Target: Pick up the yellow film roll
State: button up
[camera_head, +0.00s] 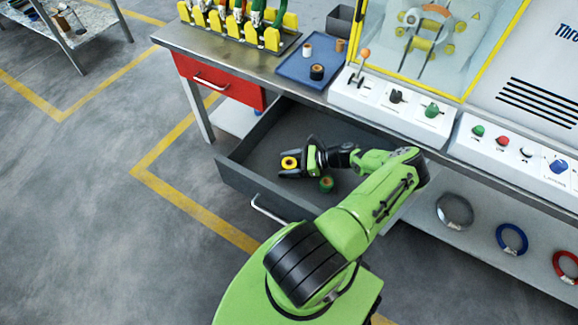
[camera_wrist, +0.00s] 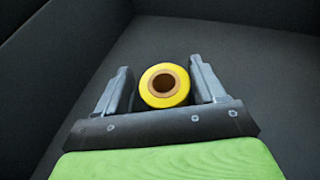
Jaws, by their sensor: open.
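The yellow film roll (camera_head: 289,163) is in the open dark drawer (camera_head: 235,178). In the wrist view the yellow film roll (camera_wrist: 149,90) shows its round end and brown core, on the dark drawer floor. My gripper (camera_head: 287,165) reaches down into the drawer. In the wrist view my gripper (camera_wrist: 160,86) is open, with one finger on each side of the roll. A small gap shows at the left finger; the right finger is very close to the roll, and I cannot tell if it touches.
A green roll (camera_head: 327,184) lies in the drawer beside my gripper. Drawer walls surround my arm's end. Above are a blue tray (camera_head: 309,66) with several small rolls and a control panel (camera_head: 390,105) with knobs. A red drawer (camera_head: 217,82) is to the left.

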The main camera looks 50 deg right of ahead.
jog(key=shift+x, duration=1.1)
jog(key=shift+d, duration=0.1)
jog(key=c, duration=0.8)
